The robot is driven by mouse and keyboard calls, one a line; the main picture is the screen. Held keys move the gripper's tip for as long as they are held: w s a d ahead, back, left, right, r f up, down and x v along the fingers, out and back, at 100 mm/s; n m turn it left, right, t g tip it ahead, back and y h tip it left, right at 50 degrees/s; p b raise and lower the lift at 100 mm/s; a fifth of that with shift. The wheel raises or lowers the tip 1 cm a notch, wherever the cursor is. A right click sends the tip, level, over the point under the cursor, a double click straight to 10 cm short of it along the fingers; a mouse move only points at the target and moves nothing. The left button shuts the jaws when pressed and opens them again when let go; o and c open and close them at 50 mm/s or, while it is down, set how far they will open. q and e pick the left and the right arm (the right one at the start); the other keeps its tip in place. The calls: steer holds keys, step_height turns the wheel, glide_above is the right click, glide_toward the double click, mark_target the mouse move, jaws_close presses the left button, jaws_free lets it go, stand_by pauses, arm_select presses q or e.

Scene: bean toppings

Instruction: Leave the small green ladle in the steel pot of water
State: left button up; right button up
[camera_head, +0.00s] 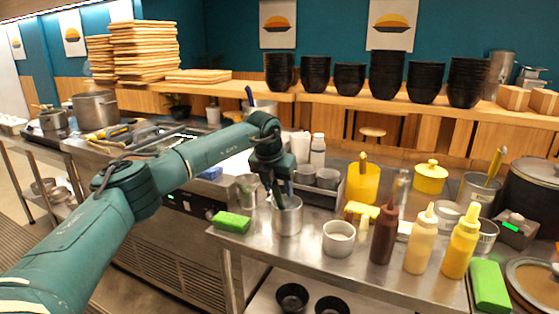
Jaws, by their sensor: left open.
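My left gripper (281,198) points down over a small steel pot (288,221) near the left end of the steel counter. It is open, with its fingertips at or just inside the pot's rim. The inside of the pot is mostly hidden, so I cannot see water in it. A small green ladle is not clear to make out; the dark green shapes at the rim blend with the gripper. My right gripper is not in view.
A green sponge block (232,222) lies left of the pot. A white cup (338,238), a brown bottle (384,235) and a yellow bottle (461,243) stand to the right. A yellow container (362,184) and steel cups (327,178) stand behind. The counter's front edge is close.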

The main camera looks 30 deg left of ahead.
arm_select(q)
steer(key=b+v, duration=0.1)
steer(key=v, duration=1.2)
steer(key=shift+d, duration=0.15)
